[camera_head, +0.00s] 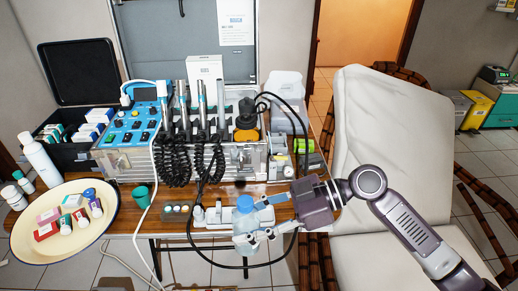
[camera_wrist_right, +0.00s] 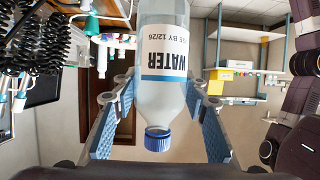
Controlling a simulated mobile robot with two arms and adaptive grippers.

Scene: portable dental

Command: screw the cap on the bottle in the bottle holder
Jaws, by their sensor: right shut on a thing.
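A clear water bottle with a blue cap shows in the head view (camera_head: 243,229) at the front edge of the table, upright. My right gripper (camera_head: 252,221) comes in from the right and is shut on the bottle. In the right wrist view the bottle (camera_wrist_right: 167,95) stands between the two blue finger pads, with its WATER label upside down. The blue cap (camera_wrist_right: 157,139) is on the bottle's neck; how tight it is I cannot tell. I cannot make out the bottle holder clearly. My left gripper is not in view.
White fittings (camera_head: 213,215) stand just left of the bottle. A black hose loops around the bottle area. The dental unit (camera_head: 130,125) with coiled cords stands behind. A cream basin (camera_head: 85,240) with small boxes is at left. A padded chair (camera_head: 390,130) is at right.

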